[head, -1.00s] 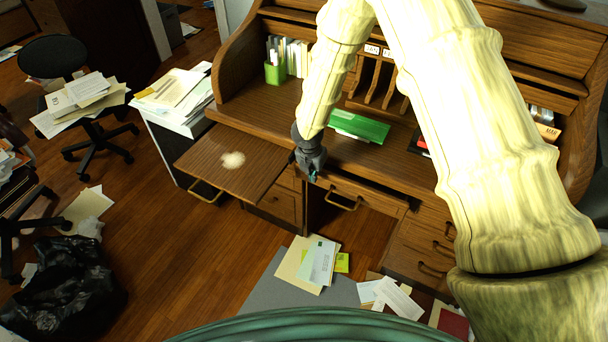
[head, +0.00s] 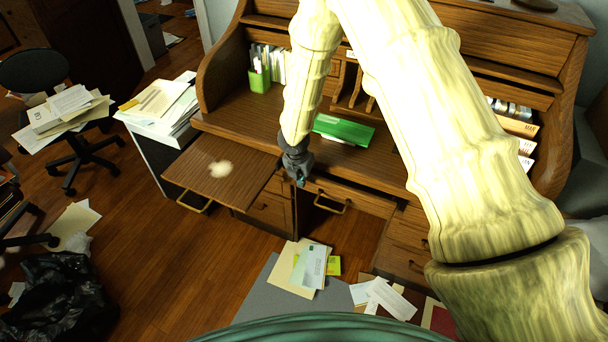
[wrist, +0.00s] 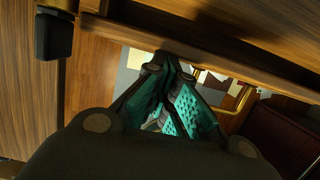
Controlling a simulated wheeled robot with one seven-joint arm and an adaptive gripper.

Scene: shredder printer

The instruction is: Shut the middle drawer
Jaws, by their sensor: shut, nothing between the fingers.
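The middle drawer (head: 365,199) is the wide wooden front under the desktop of the roll-top desk, with a brass handle (head: 331,205). It appears to stand slightly out; how far is hard to tell. My gripper (head: 300,182) is at the drawer's left end, left of the handle, pointing down. In the wrist view, my gripper's teal fingers (wrist: 168,62) are shut and empty. The brass handle (wrist: 238,102) is to their right, beside the drawer's wood (wrist: 225,45). Whether the fingers touch the drawer is unclear.
A pulled-out wooden panel (head: 205,172) with a handle juts out left of my gripper. Side drawers (head: 405,250) are at right below the desktop. Papers (head: 312,265) lie on the floor in front. A green folder (head: 345,128) lies on the desktop.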

